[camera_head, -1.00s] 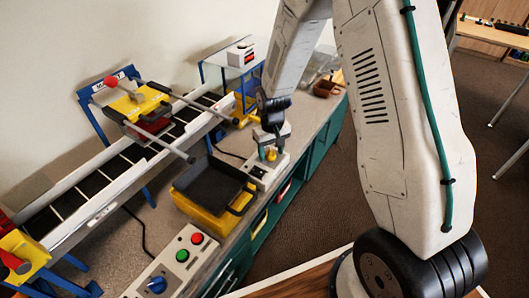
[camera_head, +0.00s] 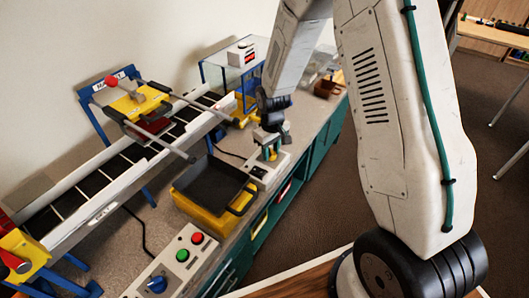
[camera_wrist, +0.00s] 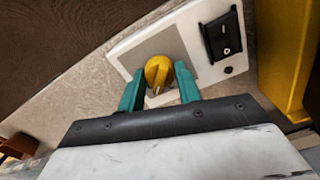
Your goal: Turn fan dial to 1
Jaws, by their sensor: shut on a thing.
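The fan dial (camera_wrist: 158,72) is a yellow knob on a grey square of a white control box (camera_wrist: 128,48) in the wrist view. My gripper (camera_wrist: 158,88) has its two teal fingers on either side of the knob and is shut on it. In the head view my gripper (camera_head: 267,152) points down at the control box (camera_head: 278,168) on the counter, and the knob is mostly hidden by the fingers. A black rocker switch (camera_wrist: 222,36) sits beside the dial on the same box. I cannot read any dial marks.
A yellow scale-like unit with a black tray (camera_head: 208,186) stands just left of the box. A conveyor (camera_head: 100,172) runs along the wall. A box with green and red buttons and a blue knob (camera_head: 157,284) is at the front.

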